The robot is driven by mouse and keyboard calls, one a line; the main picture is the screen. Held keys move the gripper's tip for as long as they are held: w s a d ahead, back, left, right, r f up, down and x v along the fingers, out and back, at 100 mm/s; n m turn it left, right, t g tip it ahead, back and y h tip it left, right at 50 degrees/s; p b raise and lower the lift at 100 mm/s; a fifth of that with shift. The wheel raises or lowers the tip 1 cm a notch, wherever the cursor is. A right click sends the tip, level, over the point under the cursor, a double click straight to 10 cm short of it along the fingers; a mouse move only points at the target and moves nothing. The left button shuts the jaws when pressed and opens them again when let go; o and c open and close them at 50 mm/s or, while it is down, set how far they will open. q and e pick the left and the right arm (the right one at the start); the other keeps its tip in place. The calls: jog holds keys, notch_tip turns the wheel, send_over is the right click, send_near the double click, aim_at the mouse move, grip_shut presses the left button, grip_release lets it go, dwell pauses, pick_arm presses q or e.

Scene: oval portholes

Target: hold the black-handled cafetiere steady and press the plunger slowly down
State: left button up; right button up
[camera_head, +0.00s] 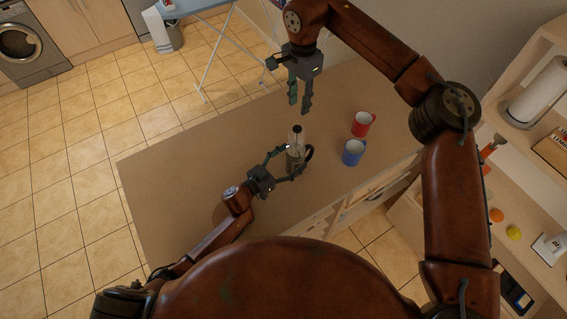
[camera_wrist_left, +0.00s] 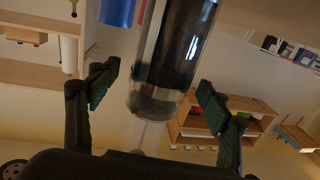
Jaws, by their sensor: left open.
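The cafetiere (camera_head: 297,157) stands on the table, with its black handle (camera_head: 308,153) on the right side and its plunger knob (camera_head: 298,128) raised above the body. My left gripper (camera_head: 288,164) is open, with its fingers on either side of the cafetiere. In the left wrist view, the glass body (camera_wrist_left: 155,98) with a dark part shows between the spread fingertips (camera_wrist_left: 158,95), and gaps show on both sides. My right gripper (camera_head: 299,108) points down above and beyond the plunger knob. Its fingers look a little apart and hold nothing.
A red mug (camera_head: 361,124) and a blue mug (camera_head: 352,152) stand right of the cafetiere. The brown tabletop (camera_head: 180,165) is clear on the left. Shelves with a paper roll (camera_head: 540,92) and fruit stand beyond the right edge.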

pick_arm(q)
jog(key=shift+x, duration=1)
